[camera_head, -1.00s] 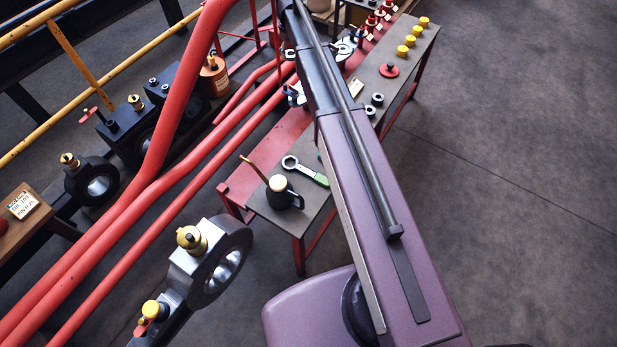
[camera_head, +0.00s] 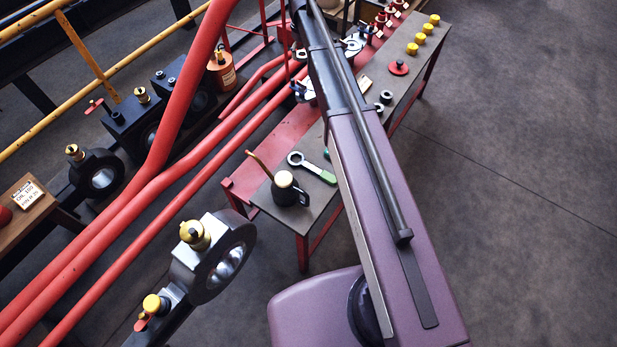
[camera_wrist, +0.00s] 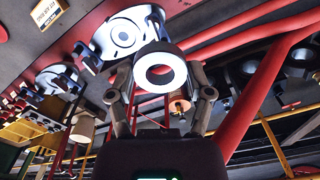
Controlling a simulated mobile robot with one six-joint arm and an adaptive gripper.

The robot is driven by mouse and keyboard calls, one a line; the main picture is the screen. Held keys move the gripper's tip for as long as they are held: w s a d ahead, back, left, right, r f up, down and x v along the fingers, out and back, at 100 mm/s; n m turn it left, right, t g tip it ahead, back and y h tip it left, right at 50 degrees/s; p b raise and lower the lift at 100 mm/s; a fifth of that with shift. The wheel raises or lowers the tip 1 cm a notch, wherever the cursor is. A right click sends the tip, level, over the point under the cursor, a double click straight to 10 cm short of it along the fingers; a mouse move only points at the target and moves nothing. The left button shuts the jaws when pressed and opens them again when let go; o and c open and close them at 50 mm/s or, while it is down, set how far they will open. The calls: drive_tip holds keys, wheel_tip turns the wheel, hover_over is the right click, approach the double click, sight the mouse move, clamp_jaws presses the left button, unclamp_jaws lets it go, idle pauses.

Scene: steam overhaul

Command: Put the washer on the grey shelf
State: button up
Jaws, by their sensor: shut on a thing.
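My gripper (camera_wrist: 160,100) shows in the wrist view, with its two fingers closed on a pale ring-shaped washer (camera_wrist: 139,76). The washer's flat face and round hole are turned to the wrist camera. In the head view my arm runs up the picture, and I cannot make out the gripper or the washer there. A long grey shelf (camera_head: 408,78) on red legs runs from lower left to upper right behind my arm. My arm hides part of its middle. I cannot tell how far the washer is from it.
Red pipes (camera_head: 180,180) run close on the left. Open floor (camera_head: 520,170) lies to the right.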

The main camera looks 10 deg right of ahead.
drive_tip(key=s+a+f+m+b, duration=0.2)
drive_tip(key=s+a+f+b, duration=0.1)
drive_tip(key=s+f+b, duration=0.4)
drive_tip(key=s+a+f+m+b, duration=0.3)
drive_tip(key=s+a+f+b, duration=0.1)
drive_tip(key=s+f+b, duration=0.4)
drive_tip(key=s+a+f+m+b, duration=0.3)
drive_tip(key=s+f+b, duration=0.5)
drive_tip(key=s+f, duration=0.1)
drive_tip(key=shift+s+a+f, duration=0.1)
drive_tip(key=shift+s+a, duration=0.25)
drive_tip(key=shift+s, duration=0.05)
drive_tip(key=b, duration=0.2)
hover_over(312, 141)
drive_tip(key=shift+s+f, duration=0.1)
drive_tip(key=shift+f, duration=0.65)
drive_tip(key=shift+f+b, duration=1.75)
drive_tip(key=shift+f, duration=0.05)
drive_tip(key=shift+f, duration=0.15)
drive_tip(key=o, duration=1.3)
drive_tip(key=shift+c, duration=0.2)
